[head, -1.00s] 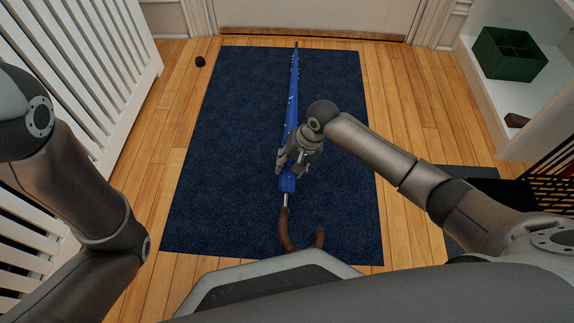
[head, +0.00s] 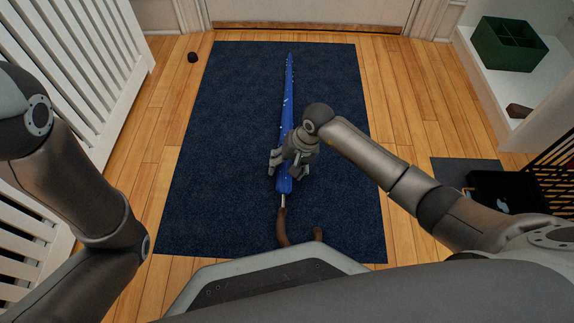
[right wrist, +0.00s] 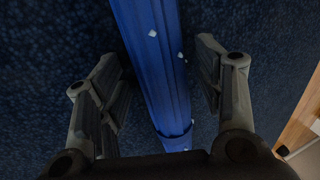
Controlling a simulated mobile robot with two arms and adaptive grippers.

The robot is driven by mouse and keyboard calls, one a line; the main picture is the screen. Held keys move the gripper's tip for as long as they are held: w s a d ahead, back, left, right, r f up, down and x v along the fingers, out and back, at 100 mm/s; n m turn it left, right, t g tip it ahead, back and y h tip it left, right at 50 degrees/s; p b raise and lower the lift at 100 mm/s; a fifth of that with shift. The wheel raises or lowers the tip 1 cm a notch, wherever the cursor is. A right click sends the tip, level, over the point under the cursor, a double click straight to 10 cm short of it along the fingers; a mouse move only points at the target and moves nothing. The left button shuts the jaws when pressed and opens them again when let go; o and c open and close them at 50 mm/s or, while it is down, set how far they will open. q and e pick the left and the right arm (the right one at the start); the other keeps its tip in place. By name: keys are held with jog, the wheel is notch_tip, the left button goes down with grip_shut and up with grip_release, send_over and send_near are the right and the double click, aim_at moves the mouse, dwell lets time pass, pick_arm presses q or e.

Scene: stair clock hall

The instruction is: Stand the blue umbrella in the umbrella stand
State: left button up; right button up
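The blue umbrella (head: 287,110) lies closed on the dark blue mat, its tip pointing away from me and its brown hooked handle (head: 283,230) close to my base. My right gripper (head: 287,174) is over the lower end of the blue canopy. In the right wrist view the umbrella (right wrist: 158,65) runs between the two spread fingers, with a gap on both sides, so the gripper (right wrist: 160,90) is open. I cannot tell how high the fingers are above the mat. My left arm shows, but its gripper is out of view. I cannot clearly make out the umbrella stand.
The mat (head: 225,130) lies on a wood floor before a door. A white railing (head: 85,60) stands at left, with a small dark object (head: 192,57) near it. At right are a white shelf with a green divided box (head: 508,44) and a black box-like item (head: 505,190) beside black slats (head: 556,172).

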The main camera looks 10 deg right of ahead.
jog(key=shift+r, duration=0.25)
jog(key=p+v, duration=0.8)
jog(key=v, duration=0.3)
jog(key=shift+r, duration=0.4)
jog(key=shift+d, duration=0.1)
